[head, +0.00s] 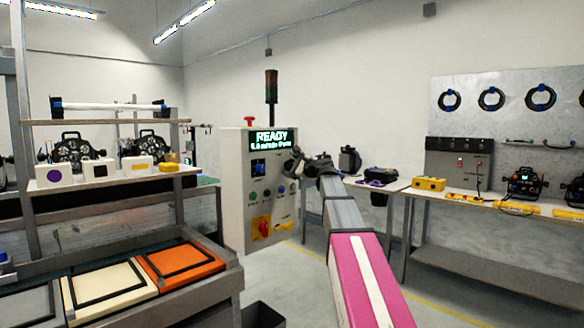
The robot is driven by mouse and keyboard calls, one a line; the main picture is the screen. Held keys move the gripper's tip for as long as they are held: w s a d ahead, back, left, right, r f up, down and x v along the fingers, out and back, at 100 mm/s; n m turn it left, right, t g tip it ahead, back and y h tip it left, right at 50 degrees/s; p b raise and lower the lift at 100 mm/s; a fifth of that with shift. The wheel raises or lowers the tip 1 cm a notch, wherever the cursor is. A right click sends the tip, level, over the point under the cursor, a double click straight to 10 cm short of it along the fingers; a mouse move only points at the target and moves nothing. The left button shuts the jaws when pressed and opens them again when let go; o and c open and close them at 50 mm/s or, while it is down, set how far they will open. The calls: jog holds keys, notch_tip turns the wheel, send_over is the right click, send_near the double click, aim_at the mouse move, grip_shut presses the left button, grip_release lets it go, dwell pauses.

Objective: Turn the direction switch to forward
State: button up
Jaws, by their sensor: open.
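A dark control with a blue part (258,167) sits under the display. Several small round controls (253,196) form a row below it. I cannot read their labels, so I cannot tell which is the direction switch or how it is set. My gripper (292,166) is open at the right side of the cabinet's front, just below the display. It hides part of the panel there. I cannot tell whether it touches anything.
A red rotary handle on a yellow plate (262,228) is low on the cabinet. A bench with coloured trays (182,264) is at left, a workbench (480,207) at right.

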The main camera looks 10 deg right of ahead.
jog(key=shift+w, duration=0.1)
jog(key=shift+a, duration=0.1)
jog(key=c, duration=0.9)
